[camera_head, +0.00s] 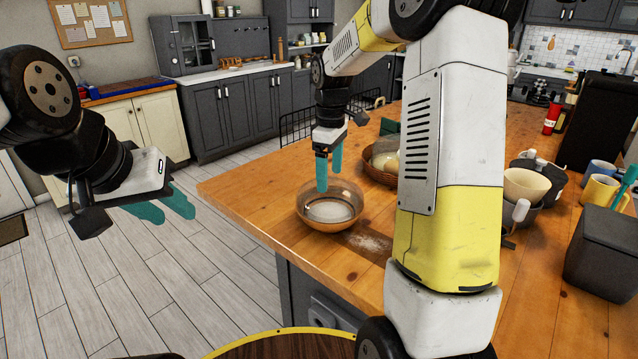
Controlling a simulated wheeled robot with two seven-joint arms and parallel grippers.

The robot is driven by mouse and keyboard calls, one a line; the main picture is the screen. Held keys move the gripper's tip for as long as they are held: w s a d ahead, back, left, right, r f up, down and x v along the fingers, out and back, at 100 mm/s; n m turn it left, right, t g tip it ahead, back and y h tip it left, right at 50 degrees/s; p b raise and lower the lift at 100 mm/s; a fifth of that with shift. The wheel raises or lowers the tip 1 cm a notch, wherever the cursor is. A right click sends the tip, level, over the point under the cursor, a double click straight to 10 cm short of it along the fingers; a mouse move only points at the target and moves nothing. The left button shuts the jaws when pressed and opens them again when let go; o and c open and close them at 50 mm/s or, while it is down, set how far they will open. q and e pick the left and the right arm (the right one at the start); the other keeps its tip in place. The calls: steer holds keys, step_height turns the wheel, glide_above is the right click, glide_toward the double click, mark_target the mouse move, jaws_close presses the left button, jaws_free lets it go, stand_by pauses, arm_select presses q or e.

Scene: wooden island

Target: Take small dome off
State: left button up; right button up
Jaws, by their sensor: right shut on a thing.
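The wooden island top (265,195) has a whitish powdery patch (368,242) beside the dome. A brown basket (376,176) with a pale round thing stands behind. My right arm hides the middle. Bowls (525,186), mugs (600,190) and a dark box (602,255) stand at right.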

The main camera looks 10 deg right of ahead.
steer(key=shift+s+f, duration=0.15)
steer(key=shift+f, duration=0.2)
steer(key=shift+r, duration=0.35)
jaws_close()
step_height(320, 180, up, 10)
steer(key=shift+f, duration=0.25)
